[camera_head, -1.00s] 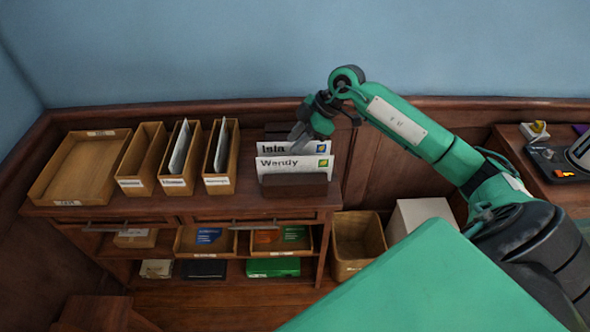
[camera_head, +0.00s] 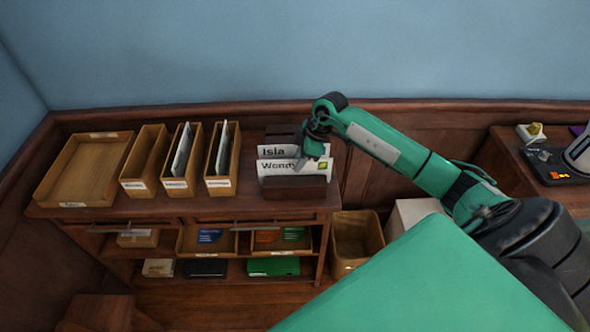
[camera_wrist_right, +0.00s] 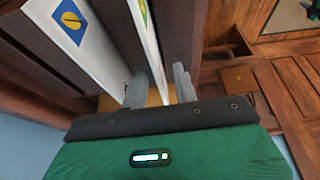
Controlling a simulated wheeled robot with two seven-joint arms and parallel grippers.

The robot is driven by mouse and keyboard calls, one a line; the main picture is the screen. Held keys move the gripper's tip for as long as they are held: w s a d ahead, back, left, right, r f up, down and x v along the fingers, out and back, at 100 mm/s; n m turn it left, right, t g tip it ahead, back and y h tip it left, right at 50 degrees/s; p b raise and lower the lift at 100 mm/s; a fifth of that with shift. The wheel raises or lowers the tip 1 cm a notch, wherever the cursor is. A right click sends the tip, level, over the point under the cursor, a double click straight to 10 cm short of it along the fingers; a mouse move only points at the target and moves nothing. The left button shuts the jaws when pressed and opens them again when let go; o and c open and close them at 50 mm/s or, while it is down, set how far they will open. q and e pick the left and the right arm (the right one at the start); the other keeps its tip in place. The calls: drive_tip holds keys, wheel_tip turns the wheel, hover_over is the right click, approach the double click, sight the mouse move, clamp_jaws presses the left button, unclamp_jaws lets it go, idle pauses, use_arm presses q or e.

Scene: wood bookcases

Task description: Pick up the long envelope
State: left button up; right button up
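Two white envelopes stand upright in a dark wooden rack (camera_head: 295,188) on the cabinet top. The rear envelope (camera_head: 273,151) reads "Isla" and the front envelope (camera_head: 270,166) reads "Wendy". I cannot tell which is longer. My right gripper (camera_head: 300,165) is down at their right part, hiding some of the front one. In the wrist view the fingers of my right gripper (camera_wrist_right: 160,90) are apart, with the front envelope (camera_wrist_right: 151,45) between them. The rear envelope (camera_wrist_right: 75,28), with a blue and yellow stamp, is left of the fingers. My left gripper is not in view.
Left of the rack stand several narrow wooden file boxes (camera_head: 222,160), some holding papers, and a flat empty tray (camera_head: 85,170). A bin (camera_head: 355,240) and white box (camera_head: 410,213) are to the right of the cabinet. A wall is close behind.

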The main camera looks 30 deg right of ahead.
drive_tip(key=x, duration=0.3)
drive_tip(key=shift+w+f+p, duration=0.15)
drive_tip(key=shift+f+p, duration=0.05)
drive_tip(key=shift+p, duration=0.15)
clamp_jaws()
drive_tip(key=shift+r, duration=0.1)
wheel_tip(320, 180, up, 20)
drive_tip(key=b, duration=0.4)
